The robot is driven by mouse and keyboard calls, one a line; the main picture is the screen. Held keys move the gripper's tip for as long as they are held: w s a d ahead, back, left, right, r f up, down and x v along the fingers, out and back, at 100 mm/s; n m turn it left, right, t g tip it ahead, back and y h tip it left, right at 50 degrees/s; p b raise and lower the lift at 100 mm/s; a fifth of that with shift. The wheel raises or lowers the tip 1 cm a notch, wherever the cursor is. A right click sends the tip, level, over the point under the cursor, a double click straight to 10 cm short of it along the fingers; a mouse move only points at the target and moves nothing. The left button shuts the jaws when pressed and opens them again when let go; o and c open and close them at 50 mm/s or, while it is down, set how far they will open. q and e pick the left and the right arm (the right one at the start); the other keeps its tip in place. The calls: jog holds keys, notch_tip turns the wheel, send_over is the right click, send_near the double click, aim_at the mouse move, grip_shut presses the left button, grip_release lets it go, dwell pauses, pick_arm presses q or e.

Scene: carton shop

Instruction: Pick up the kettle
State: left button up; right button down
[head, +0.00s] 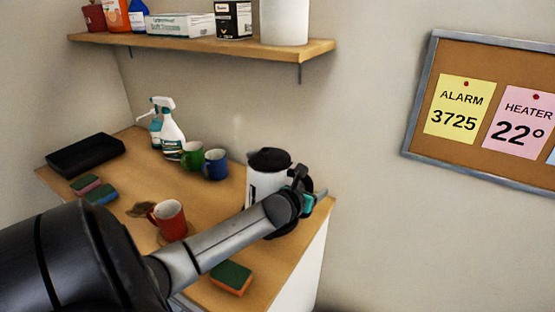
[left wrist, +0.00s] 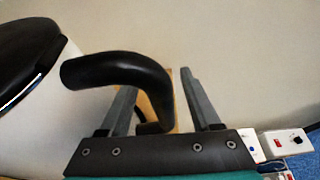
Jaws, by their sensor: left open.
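The kettle (head: 262,181) has a white body and a black lid and stands near the right end of the wooden counter. It also shows in the left wrist view, its white side (left wrist: 45,120) at the left and its curved black handle (left wrist: 125,68) in the middle. My left gripper (head: 303,190) is at the kettle's right side, partly hidden by my arm. In the left wrist view its open fingers (left wrist: 157,83) stand on either side of the handle's outer part. The handle appears to lie between them, not clamped. My right gripper is not in view.
A red mug (head: 169,220) and a green-orange sponge (head: 231,278) sit left of and in front of the kettle. Green (head: 193,157) and blue mugs (head: 215,164) and a spray bottle (head: 170,130) stand behind. A loaded shelf (head: 200,45) hangs above. White boxes (left wrist: 290,140) show beyond the fingers.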

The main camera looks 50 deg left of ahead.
pick_arm(q)
jog(key=shift+w+f, duration=0.15)
jog(key=shift+w, duration=0.15)
jog(key=shift+a, duration=0.1)
grip_shut()
dwell(1.1)
jog(key=shift+w+a+r, duration=0.1)
jog(key=shift+r, duration=0.15)
